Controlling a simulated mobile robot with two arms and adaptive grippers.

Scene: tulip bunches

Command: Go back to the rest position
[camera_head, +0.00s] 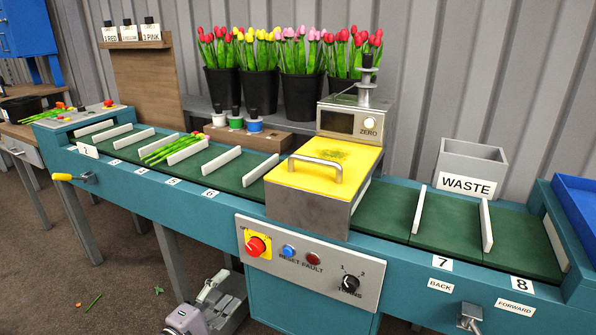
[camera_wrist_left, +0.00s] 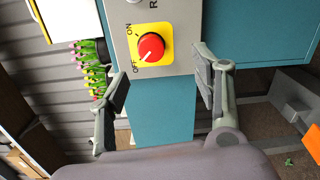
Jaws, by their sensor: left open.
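My left gripper (camera_head: 212,287) is low at the bottom of the head view, in front of the teal machine and left of its control panel (camera_head: 308,262). In the left wrist view the gripper (camera_wrist_left: 160,76) is open, with nothing between its fingers. Beyond the fingers are the teal machine front (camera_wrist_left: 163,110) and a red knob (camera_wrist_left: 151,46) on a yellow plate. The fingers appear apart from the knob. My right gripper shows in neither view.
A green belt with white dividers runs along the machine, with tulip stems (camera_head: 170,149) in one compartment. A yellow-topped unit (camera_head: 330,165) straddles the belt. Black buckets of tulips (camera_head: 259,90) stand behind. A waste bin (camera_head: 470,165) is at right. Cut bits lie on the floor (camera_head: 94,301).

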